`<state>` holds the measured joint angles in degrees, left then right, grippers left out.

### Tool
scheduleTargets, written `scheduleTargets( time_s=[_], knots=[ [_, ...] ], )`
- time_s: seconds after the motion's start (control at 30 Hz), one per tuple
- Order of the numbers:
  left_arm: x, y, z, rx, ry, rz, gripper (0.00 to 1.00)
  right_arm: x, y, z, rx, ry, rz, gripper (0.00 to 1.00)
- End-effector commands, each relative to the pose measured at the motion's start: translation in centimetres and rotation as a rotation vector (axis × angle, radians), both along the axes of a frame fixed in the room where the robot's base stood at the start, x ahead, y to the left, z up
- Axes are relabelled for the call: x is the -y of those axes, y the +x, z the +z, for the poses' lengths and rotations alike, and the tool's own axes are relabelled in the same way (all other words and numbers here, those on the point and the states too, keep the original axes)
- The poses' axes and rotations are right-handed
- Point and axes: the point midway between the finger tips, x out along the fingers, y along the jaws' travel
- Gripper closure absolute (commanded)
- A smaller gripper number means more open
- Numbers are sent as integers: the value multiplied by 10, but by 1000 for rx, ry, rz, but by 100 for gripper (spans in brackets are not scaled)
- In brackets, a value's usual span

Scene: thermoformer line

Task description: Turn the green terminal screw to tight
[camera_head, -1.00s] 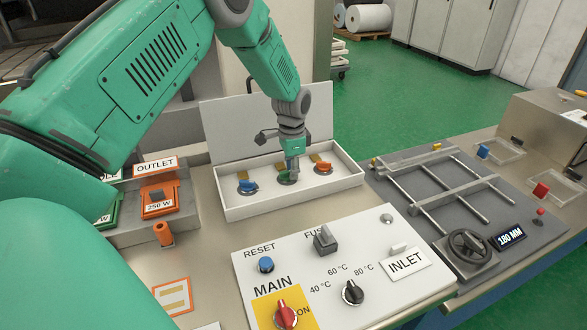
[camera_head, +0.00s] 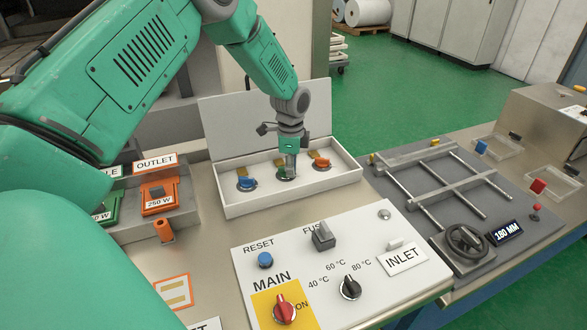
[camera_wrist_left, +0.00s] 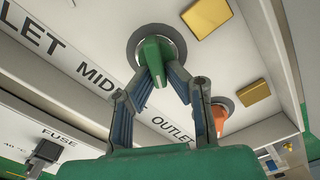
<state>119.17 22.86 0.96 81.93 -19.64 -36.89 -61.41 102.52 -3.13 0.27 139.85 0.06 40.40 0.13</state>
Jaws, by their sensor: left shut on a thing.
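The green terminal screw (camera_wrist_left: 151,58) is the middle one of three in the white terminal box (camera_head: 341,187). In the left wrist view its green grip stands on a round grey base, near the label MID. My left gripper (camera_wrist_left: 160,76) is shut on the green screw, one finger on each side of its grip. In the head view my left gripper (camera_head: 289,173) points straight down into the box and hides most of the screw (camera_head: 283,175). My right gripper is in neither view.
A blue screw (camera_head: 246,183) and an orange screw (camera_head: 321,162) flank the green one. The box's lid (camera_head: 235,125) stands open behind. A control panel (camera_head: 380,225) with knobs lies in front, a frame with rods (camera_head: 425,190) at right.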

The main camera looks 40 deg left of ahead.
Motion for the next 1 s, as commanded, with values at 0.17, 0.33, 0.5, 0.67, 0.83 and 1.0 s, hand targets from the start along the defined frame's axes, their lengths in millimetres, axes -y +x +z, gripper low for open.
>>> scheduleTargets(
  time_s=[0.17,0.33,0.5,0.67,0.83,1.0],
  knots=[
    [-5,-4,-1,-9,6,4,100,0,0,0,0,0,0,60],
    [-5,-3,-1,-7,5,5,69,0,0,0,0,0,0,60],
    [-3,0,0,-4,4,4,69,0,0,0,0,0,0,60],
    [-1,1,2,-2,3,3,69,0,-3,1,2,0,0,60],
    [0,2,25,2,4,3,69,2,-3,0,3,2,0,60],
    [-2,1,62,3,3,4,69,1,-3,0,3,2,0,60]
  ],
)
